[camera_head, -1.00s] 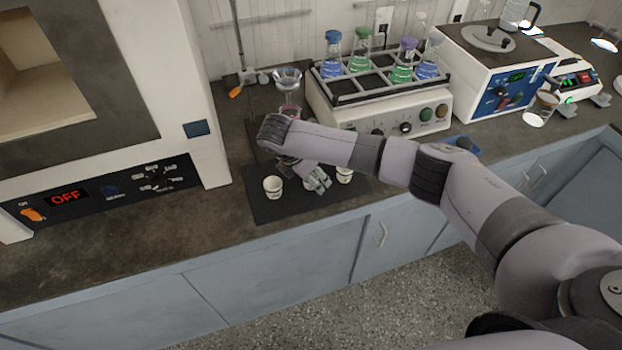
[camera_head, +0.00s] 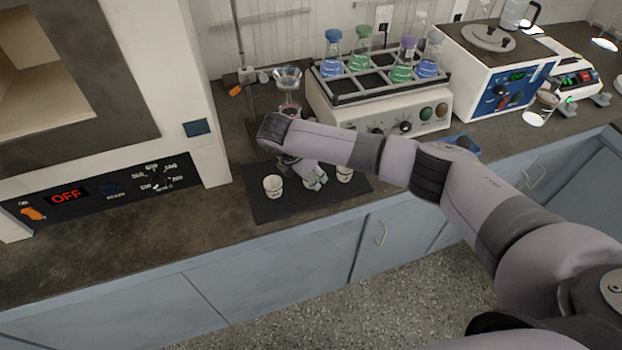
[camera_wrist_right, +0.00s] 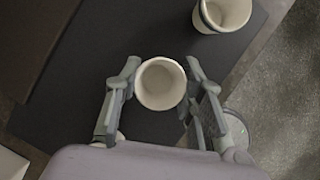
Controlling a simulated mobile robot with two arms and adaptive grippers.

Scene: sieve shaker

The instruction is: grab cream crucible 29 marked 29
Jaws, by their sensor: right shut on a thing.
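My right gripper (camera_head: 315,179) is over the dark mat (camera_head: 283,205) on the counter, between two cream crucibles. In the right wrist view my right gripper (camera_wrist_right: 160,85) is shut on a cream crucible (camera_wrist_right: 160,84), with a finger on each side of its rim. In the head view this held crucible is mostly hidden by the gripper. One cream crucible (camera_head: 273,186) stands to its left on the mat, and another (camera_head: 344,174) to its right. No number 29 can be read on any of them. My left gripper is not in view.
A furnace (camera_head: 199,90) reading OFF stands at the left. Behind the mat are a funnel on glassware (camera_head: 287,80) and a shaker (camera_head: 390,110) with several coloured flasks. The counter front (camera_head: 190,235) is clear.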

